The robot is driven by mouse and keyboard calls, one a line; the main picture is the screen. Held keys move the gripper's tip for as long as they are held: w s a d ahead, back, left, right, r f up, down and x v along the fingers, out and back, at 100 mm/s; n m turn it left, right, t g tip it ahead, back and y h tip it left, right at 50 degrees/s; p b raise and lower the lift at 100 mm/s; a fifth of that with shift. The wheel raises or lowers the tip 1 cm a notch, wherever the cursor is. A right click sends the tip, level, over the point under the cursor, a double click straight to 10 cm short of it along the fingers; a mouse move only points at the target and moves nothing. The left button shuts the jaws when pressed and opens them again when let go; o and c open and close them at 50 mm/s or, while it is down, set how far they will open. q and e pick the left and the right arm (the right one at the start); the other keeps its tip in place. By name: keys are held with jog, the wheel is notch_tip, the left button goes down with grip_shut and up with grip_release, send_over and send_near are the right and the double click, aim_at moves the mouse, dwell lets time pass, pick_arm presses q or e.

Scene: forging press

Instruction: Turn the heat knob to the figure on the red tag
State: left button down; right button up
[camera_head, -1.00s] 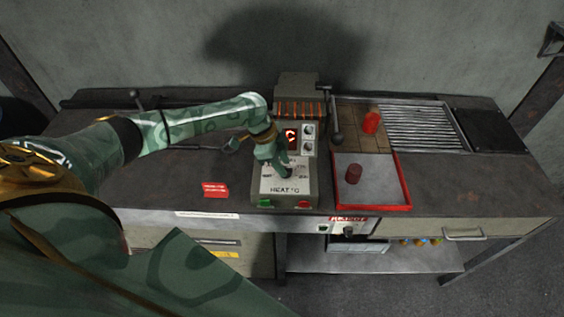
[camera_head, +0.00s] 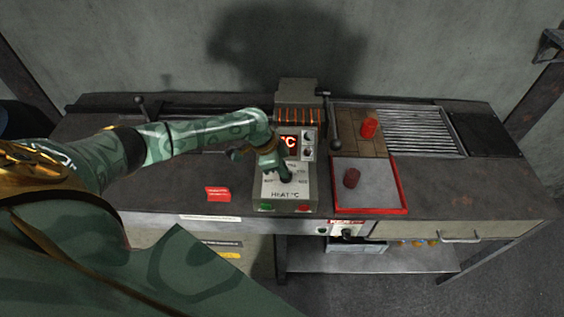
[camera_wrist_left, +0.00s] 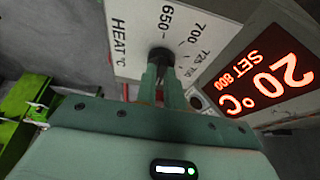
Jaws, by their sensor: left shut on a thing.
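The heat knob (camera_wrist_left: 160,55) is a dark round knob on a pale dial plate (camera_head: 271,189) lettered HEAT °C; the wrist view shows marks such as 650 and 700. My left gripper (camera_head: 286,177) is shut on the knob from above; its fingers (camera_wrist_left: 160,80) hide much of it and its pointer. The lit display (camera_wrist_left: 268,80) reads 20 °C and SET 800; in the head view my wrist partly covers it. The red tag (camera_head: 218,194) lies on the bench left of the control box, its figure too small to read. My right gripper is out of view.
Green (camera_head: 266,208) and red (camera_head: 303,208) buttons sit at the control box's front. A red-rimmed tray (camera_head: 398,203) to the right holds a dark red cylinder (camera_head: 352,178). A brighter red cylinder (camera_head: 369,127) stands behind it on bricks. The bench left of the tag is clear.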

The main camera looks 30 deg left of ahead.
pick_arm(q)
jog(key=n+y+p, duration=0.1)
jog(key=n+p, duration=0.2)
jog(key=p, duration=0.1)
jog(key=n+t+y+p, duration=0.1)
jog(key=n+p, duration=0.2)
jog(key=p, duration=0.1)
jog(key=d+n+p, duration=0.1)
jog(key=n+p, duration=0.2)
jog(key=p, duration=0.1)
jog(key=shift+s+r+t+y+p, duration=0.2)
jog(key=shift+r+t+y+p, duration=0.1)
jog(key=shift+t+y+p, duration=0.1)
jog(key=shift+f+n+y+p, duration=0.1)
jog(key=shift+n+y+p, duration=0.4)
jog(key=shift+n+p, duration=0.6)
jog(key=shift+d+f+n+y+p, duration=0.1)
jog(key=shift+n+y+p, duration=0.35)
jog(key=shift+n, duration=0.65)
jog(key=c, duration=1.5)
grip_release()
jog(key=shift+s+r+p, duration=0.15)
jog(key=shift+r+p, duration=0.15)
jog(key=shift+r, duration=0.05)
jog(key=v, duration=1.5)
jog(key=shift+r+p, duration=0.2)
jog(key=shift+p, duration=0.15)
